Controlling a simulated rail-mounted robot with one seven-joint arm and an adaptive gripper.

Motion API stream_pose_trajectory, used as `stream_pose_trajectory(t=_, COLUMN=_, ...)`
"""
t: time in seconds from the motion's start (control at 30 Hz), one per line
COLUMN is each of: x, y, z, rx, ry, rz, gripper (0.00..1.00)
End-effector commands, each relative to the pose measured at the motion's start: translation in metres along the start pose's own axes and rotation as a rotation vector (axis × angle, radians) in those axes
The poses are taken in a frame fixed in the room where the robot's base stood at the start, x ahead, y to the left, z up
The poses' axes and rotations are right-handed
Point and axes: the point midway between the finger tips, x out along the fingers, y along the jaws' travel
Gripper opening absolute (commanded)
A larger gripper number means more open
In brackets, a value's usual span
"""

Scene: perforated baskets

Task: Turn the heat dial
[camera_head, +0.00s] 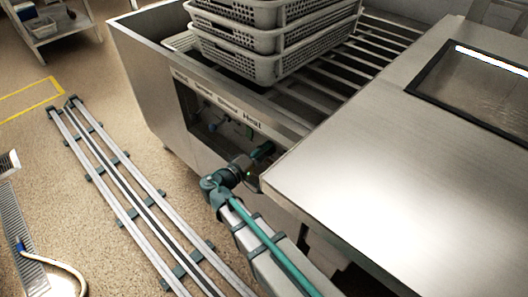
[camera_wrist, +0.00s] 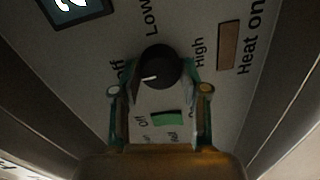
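The heat dial (camera_wrist: 158,66) is a round black knob with a white mark in the wrist view. The mark points to the left and slightly down, toward the side where the partly hidden "Off" label stands. "Low" is above the knob and "High" is to its right. Whether the tips reach along the knob's sides is hard to tell. In the head view my gripper (camera_head: 257,157) is at the control panel (camera_head: 222,112), below the "Heat" label, and the dial is hidden.
A green rectangle (camera_wrist: 167,118) lies below the dial, between my fingers. A brown rectangle (camera_wrist: 228,45) is beside "Heat on". A display (camera_wrist: 75,8) is at upper left. Stacked perforated baskets (camera_head: 270,40) stand on the rollers above the panel. A steel counter (camera_head: 375,150) overhangs at right.

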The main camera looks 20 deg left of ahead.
Motion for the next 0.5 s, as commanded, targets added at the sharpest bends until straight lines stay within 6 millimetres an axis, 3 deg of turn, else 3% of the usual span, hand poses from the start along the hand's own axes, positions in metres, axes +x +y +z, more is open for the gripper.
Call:
stream_pose_trajectory(t=0.03, x=0.0, y=0.0001, z=0.0001, rx=0.0, ry=0.0, rz=0.0, gripper=0.57)
stream_pose_trajectory(t=0.1, x=0.0, y=0.0001, z=0.0001, rx=0.001, ry=0.0, rz=0.0, gripper=0.67)
stream_pose_trajectory(t=0.5, x=-0.0044, y=0.0001, z=-0.0003, rx=0.002, ry=0.001, rz=0.0, gripper=0.67)
